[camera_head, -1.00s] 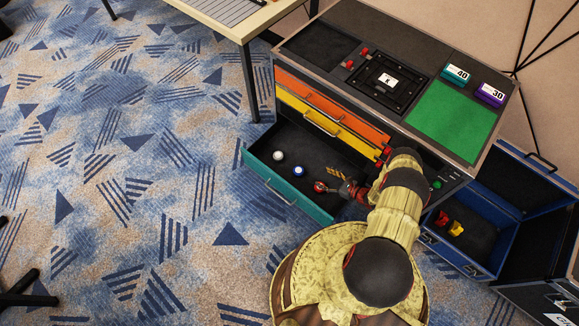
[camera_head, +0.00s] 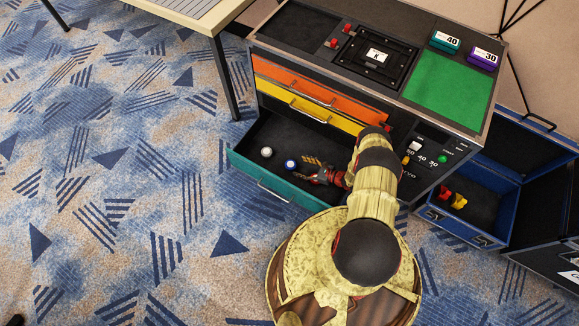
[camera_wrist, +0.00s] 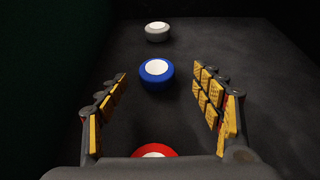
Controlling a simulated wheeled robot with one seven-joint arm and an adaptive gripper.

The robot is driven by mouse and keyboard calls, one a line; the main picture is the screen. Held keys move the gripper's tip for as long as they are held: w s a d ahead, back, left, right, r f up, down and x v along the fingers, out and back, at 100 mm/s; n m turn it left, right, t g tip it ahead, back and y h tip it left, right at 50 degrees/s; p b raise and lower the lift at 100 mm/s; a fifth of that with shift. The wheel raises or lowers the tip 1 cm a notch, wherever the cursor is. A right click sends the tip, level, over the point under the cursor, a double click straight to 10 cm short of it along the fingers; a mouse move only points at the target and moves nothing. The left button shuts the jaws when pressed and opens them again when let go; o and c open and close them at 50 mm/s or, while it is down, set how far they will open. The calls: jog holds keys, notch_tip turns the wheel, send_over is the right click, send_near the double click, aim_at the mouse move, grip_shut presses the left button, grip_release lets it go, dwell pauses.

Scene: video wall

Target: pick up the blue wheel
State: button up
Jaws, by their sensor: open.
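The blue wheel (camera_head: 290,165) with a white centre lies in the open teal drawer (camera_head: 268,194). In the wrist view the blue wheel (camera_wrist: 156,74) lies ahead of my fingertips, roughly midway between their lines and not touching them. My gripper (camera_head: 311,166) is open and empty, low inside the drawer, just right of the blue wheel. In the wrist view my gripper (camera_wrist: 160,76) shows both yellow-padded fingers spread wide.
A grey-white wheel (camera_wrist: 157,31) lies beyond the blue one; a red wheel (camera_wrist: 154,151) sits near my palm, partly hidden. The orange (camera_head: 300,90) and yellow (camera_head: 318,111) drawers are above. A blue case (camera_head: 480,219) stands open at right.

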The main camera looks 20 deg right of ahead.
aim_at(292, 165)
jog(key=x, duration=0.1)
jog(key=b+x, duration=0.1)
jog(key=x, duration=0.1)
jog(key=b+x, duration=0.1)
jog(key=shift+s+a+f, duration=0.1)
jog(key=shift+a+f, duration=0.25)
jog(key=shift+f, duration=0.1)
jog(key=shift+w+a+f, duration=0.15)
jog(key=shift+w+a, duration=0.15)
jog(key=shift+w, duration=0.25)
jog(key=shift+c, duration=1.4)
jog(key=c, duration=1.1)
